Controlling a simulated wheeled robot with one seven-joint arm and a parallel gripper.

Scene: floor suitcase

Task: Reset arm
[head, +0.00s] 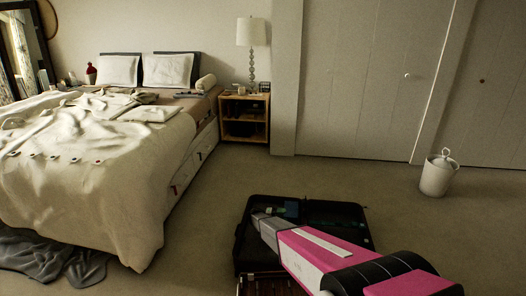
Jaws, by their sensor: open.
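My arm reaches from the lower right over an open black suitcase (340,212) on the carpet. My gripper (262,219) is the small grey end of the arm, above the left part of the suitcase. It is open, and nothing shows between its fingers, though they are small and dark at this size. Some blue-green items (291,208) lie in the suitcase just right of the gripper. My arm hides much of the suitcase's middle and near side.
A bed (110,195) with rumpled cream covers stands at left, with a dark grey blanket (45,262) on the floor beside it. A wooden nightstand (244,143) holds a lamp (251,32). A white lidded bin (437,176) stands at right.

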